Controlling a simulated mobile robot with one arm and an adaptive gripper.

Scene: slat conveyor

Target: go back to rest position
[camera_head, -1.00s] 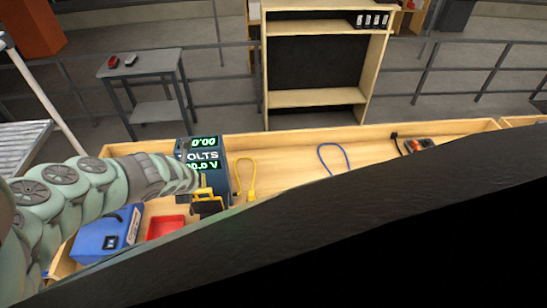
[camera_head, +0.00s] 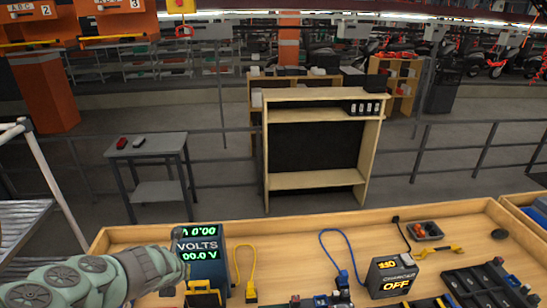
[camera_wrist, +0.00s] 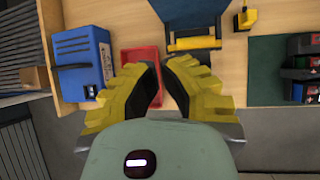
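My gripper (camera_wrist: 161,82) shows in the wrist view with its two yellow-and-black fingers apart and nothing between them. It hangs near the front edge of the wooden workbench (camera_wrist: 234,52). A red tray (camera_wrist: 140,57) lies on the bench just beyond the fingers, partly hidden by the left one.
A volt meter (camera_head: 202,258), a yellow cable (camera_head: 248,268), a blue cable (camera_head: 341,249) and a charger box reading OFF (camera_head: 390,276) stand on the bench. A blue box (camera_wrist: 82,61) is left of the red tray. A grey table (camera_head: 150,150) and shelf (camera_head: 319,190) stand beyond.

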